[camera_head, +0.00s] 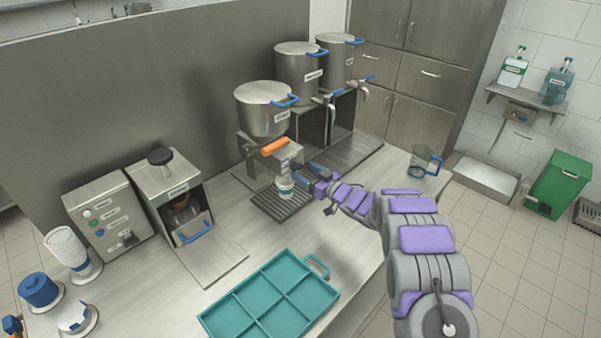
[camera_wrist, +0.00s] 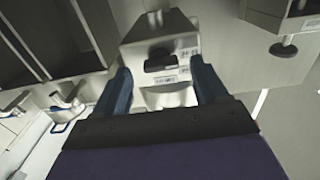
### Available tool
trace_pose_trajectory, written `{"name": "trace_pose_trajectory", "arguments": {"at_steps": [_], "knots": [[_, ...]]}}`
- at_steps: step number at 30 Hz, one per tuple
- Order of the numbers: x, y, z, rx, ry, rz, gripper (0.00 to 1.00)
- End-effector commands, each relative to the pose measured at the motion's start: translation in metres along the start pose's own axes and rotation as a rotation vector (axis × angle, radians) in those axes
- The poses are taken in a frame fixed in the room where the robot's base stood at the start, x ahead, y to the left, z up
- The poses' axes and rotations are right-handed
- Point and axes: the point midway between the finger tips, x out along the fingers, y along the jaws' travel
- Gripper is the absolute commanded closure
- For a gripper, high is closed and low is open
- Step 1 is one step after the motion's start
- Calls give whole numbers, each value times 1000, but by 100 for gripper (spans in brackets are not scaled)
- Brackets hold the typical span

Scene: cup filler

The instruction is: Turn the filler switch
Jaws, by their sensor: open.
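The filler is a steel pot (camera_head: 266,110) on a metal stand, with an orange handle (camera_head: 275,146) on its front. A small pale cup (camera_head: 285,184) stands under it on the drip grate. My gripper (camera_head: 306,175) is just right of the cup, below and in front of the orange handle. In the wrist view my open gripper (camera_wrist: 160,66) has a dark fingertip on each side of a pale box (camera_wrist: 184,45) bearing a dark oblong knob (camera_wrist: 160,60) and a barcode label. The knob appears between the fingers; contact cannot be told.
Two more pots (camera_head: 300,66) stand behind right. A measuring jug (camera_head: 425,162) stands right of my arm. A teal tray (camera_head: 270,300) lies in front. A coffee machine (camera_head: 172,195), control box (camera_head: 108,222) and cup stack (camera_head: 66,246) stand left. Bare counter lies between tray and grate.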

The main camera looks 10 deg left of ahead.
Motion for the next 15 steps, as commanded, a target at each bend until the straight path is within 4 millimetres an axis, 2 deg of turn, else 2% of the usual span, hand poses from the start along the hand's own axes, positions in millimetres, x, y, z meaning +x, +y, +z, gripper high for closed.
{"name": "trace_pose_trajectory", "arguments": {"at_steps": [6,15], "knots": [[24,-3,0,-4,-1,-1,28],[27,-2,0,-2,-2,1,28]]}}
